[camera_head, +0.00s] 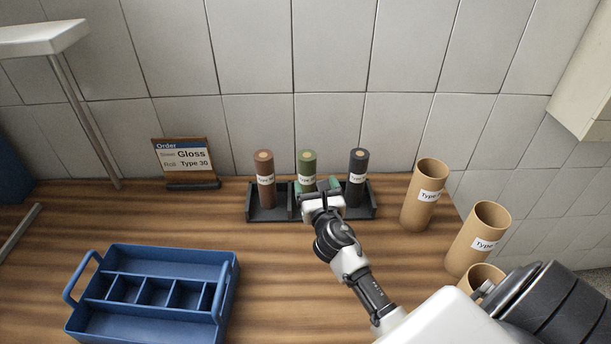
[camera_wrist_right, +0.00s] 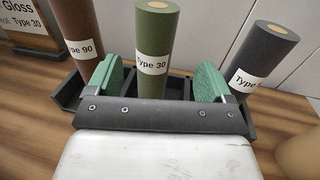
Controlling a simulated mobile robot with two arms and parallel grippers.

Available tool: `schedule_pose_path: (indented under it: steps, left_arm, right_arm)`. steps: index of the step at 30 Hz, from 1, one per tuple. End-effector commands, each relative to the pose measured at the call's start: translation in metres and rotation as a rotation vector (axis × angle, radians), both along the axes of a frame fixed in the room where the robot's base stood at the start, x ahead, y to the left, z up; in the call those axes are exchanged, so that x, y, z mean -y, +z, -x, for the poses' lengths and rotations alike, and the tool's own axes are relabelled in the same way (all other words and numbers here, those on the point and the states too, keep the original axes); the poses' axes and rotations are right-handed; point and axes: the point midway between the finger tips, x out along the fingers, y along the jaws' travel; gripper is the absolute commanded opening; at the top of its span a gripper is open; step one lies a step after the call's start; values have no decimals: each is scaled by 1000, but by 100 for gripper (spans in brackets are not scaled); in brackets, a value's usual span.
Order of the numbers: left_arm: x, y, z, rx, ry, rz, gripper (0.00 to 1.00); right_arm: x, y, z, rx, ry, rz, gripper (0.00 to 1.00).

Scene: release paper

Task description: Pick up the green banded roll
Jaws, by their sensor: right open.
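The green roll (camera_head: 307,168) stands upright in the middle of a black rack (camera_head: 265,214), with a white "Type 30" label band around it. It also shows in the right wrist view (camera_wrist_right: 155,50), between and beyond the two green finger pads. My right gripper (camera_head: 321,190) is open in front of the green roll. In the right wrist view the right gripper (camera_wrist_right: 157,85) has one pad on each side of the roll, with gaps visible. The roll's lower end is hidden behind the gripper. My left gripper does not show.
A brown roll (camera_head: 264,178) and a black roll (camera_head: 357,176) stand on either side in the rack. Cardboard tubes (camera_head: 425,194) stand at right. A blue divided tray (camera_head: 165,255) sits at front left. An order sign (camera_head: 184,160) reads "Gloss", "Type 30". A tiled wall is behind.

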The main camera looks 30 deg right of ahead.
Motion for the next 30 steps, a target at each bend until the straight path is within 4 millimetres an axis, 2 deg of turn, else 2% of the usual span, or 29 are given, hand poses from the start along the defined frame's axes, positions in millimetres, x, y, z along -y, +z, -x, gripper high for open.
schedule_pose_path:
  steps: [3, 6, 18, 26, 30]
  left_arm:
    - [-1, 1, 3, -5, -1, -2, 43]
    - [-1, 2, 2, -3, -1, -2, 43]
    - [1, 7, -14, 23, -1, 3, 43]
    - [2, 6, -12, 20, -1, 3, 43]
    - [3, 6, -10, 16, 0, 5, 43]
  right_arm:
    - [6, 1, -15, 1, -1, -2, 82]
    - [8, 0, -21, 1, 0, -2, 82]
    - [20, 1, -69, 1, -1, -2, 82]
    - [21, 0, -71, -1, 0, -1, 82]
    - [21, 0, -71, -1, 0, -1, 64]
